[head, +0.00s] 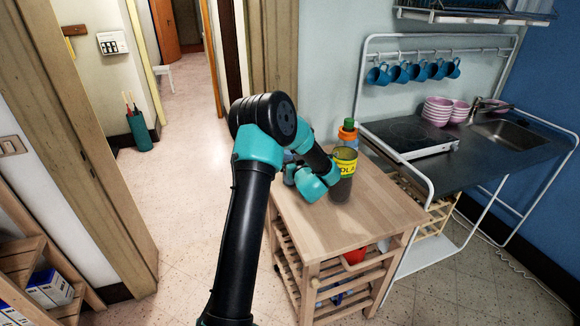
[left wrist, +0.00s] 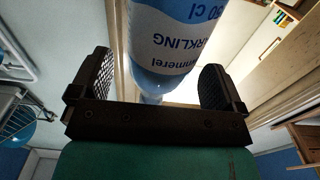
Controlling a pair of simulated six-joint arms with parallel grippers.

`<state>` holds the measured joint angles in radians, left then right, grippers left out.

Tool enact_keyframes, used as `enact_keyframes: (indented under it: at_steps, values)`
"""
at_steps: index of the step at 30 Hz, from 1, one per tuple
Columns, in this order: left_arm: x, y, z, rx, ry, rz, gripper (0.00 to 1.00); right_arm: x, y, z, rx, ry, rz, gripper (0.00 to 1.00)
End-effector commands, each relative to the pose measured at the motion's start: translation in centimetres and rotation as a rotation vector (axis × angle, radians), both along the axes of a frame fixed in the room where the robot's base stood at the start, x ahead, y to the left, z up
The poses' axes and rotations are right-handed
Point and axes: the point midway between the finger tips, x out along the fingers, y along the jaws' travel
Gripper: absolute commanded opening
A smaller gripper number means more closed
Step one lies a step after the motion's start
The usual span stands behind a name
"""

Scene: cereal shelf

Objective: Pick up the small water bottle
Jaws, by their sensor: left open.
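The small water bottle (left wrist: 178,40) fills the upper middle of the left wrist view. It is clear blue with a white and blue label reading "SPARKLING", upside down in that picture. My left gripper (left wrist: 160,68) is open, with one dark finger on each side of the bottle; I cannot tell whether either touches it. In the head view my left gripper (head: 291,168) is over the far left part of the wooden cart, mostly hidden by my own arm. The bottle is largely hidden there too. My right gripper is in neither view.
The wooden cart (head: 375,208) holds a yellow-labelled cola container (head: 344,161), right beside my left wrist, and an orange bottle with a green cap (head: 348,128) behind it. The cart's front right top is clear. A counter with a hotplate (head: 408,137) stands to the right.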

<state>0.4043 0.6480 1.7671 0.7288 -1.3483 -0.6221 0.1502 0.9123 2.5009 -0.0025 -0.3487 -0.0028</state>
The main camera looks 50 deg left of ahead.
Motion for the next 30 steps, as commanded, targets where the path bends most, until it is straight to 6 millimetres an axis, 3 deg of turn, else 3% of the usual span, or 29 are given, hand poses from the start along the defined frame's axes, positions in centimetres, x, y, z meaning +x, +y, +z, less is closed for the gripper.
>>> enact_keyframes:
  at_steps: [6,21,30]
  values:
    - [0.8,2.0,-0.1,-0.001,0.001,0.000,0.94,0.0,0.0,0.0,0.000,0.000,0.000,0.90]
    - [0.9,2.1,-0.1,-0.001,0.001,0.000,0.94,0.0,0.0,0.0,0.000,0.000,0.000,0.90]
    - [0.9,2.1,-0.1,-0.001,0.001,0.000,0.65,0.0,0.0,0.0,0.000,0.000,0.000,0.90]
